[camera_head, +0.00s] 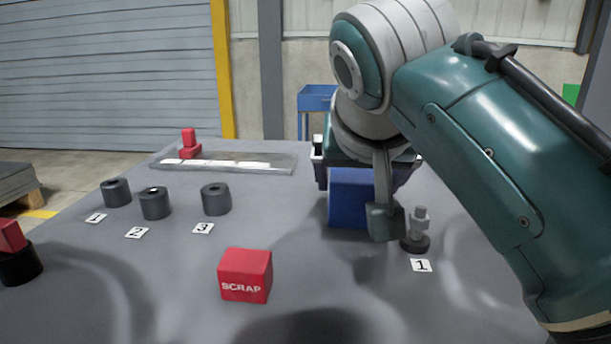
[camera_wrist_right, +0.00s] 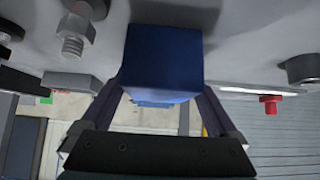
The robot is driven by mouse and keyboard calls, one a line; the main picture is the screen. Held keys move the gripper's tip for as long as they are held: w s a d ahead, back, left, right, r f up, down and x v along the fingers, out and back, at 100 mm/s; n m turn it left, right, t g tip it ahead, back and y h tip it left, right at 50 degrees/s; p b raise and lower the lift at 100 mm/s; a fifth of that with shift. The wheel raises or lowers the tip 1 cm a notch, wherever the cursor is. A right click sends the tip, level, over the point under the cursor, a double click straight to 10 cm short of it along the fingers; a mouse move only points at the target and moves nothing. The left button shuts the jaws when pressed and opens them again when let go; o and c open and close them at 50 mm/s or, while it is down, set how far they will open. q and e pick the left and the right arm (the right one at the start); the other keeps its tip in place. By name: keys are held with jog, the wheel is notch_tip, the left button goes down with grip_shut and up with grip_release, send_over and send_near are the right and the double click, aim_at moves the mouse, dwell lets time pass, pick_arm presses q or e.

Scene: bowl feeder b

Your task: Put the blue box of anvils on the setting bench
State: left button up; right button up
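The blue box (camera_head: 348,202) stands on the grey table in the head view, partly hidden by my right gripper. It fills the upper middle of the right wrist view (camera_wrist_right: 163,60). My right gripper (camera_head: 352,195) reaches down over the box, one finger close against each side, with no clear gap. I cannot see clearly whether the box's underside is off the table. My left gripper is not in view. Which surface is the setting bench is not marked in view.
A red SCRAP block (camera_head: 245,275) lies in front. Several dark cylinders (camera_head: 155,203) with number cards stand to the left. A metal bolt-like part on a dark base (camera_head: 416,232) stands close right of the gripper. A clear tray (camera_head: 235,162) lies behind. Blue furniture (camera_head: 316,98) stands beyond the table.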

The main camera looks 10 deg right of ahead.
jog(key=shift+o, duration=0.2)
jog(key=shift+r, duration=0.25)
jog(key=p+v, duration=0.3)
jog(key=v, duration=0.8)
jog(key=shift+s+a+r, duration=0.15)
jog(key=shift+s+r, duration=0.05)
jog(key=shift+s, duration=0.15)
